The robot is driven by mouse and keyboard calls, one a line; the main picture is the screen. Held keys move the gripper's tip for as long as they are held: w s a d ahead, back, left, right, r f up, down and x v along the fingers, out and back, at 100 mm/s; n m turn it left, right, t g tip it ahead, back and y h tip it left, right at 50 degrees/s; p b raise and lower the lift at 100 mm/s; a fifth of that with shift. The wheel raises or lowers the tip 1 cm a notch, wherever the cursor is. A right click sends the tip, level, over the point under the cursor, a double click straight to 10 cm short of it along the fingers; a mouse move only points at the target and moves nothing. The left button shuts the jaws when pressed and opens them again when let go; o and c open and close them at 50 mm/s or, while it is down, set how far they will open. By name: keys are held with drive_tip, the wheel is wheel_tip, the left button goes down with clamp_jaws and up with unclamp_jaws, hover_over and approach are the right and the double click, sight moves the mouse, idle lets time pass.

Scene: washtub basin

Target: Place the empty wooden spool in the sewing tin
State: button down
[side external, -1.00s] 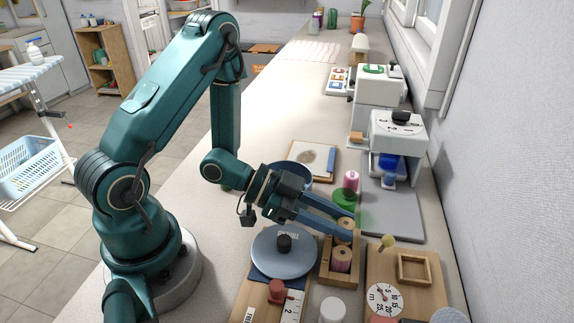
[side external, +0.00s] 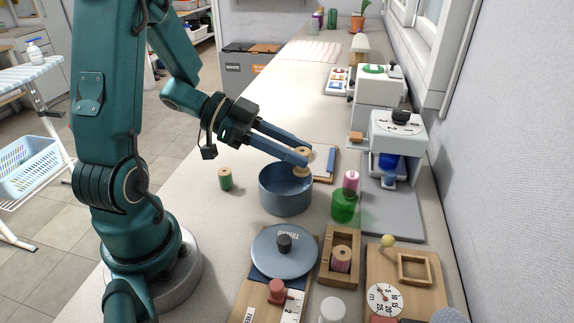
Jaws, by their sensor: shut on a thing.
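My gripper (side external: 302,150) is shut on the bare wooden spool (side external: 301,171), which is upright between the fingertips. It holds the spool over the back right rim of the blue round tin (side external: 286,197). The tin is open and stands on the counter; its floor is mostly hidden from this side. Whether the spool is clear of the rim or overlaps it is hard to tell. A round blue-grey lid (side external: 270,250) with a black knob lies in front of the tin.
A green spool (side external: 225,180) is left of the tin. A green jar (side external: 344,206) and another pink spool (side external: 351,181) stand right. A board (side external: 324,156) lies behind.

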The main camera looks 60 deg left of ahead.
sight(279, 169)
drive_tip(key=shift+s+a+r, duration=0.1)
drive_tip(key=shift+a+r, duration=0.35)
drive_tip(key=shift+r, duration=0.2)
drive_tip(key=shift+a+m+g+h, duration=1.4)
drive_tip(key=shift+a+m+g, duration=0.8)
drive_tip(key=shift+a, duration=0.25)
drive_tip(key=f, duration=0.8)
drive_tip(key=shift+w+f, duration=0.2)
drive_tip(key=shift+w, duration=0.2)
drive_tip(key=shift+f, duration=0.2)
drive_tip(key=shift+f, duration=0.35)
drive_tip(key=c, duration=0.6)
unclamp_jaws()
drive_tip(key=shift+o, duration=0.2)
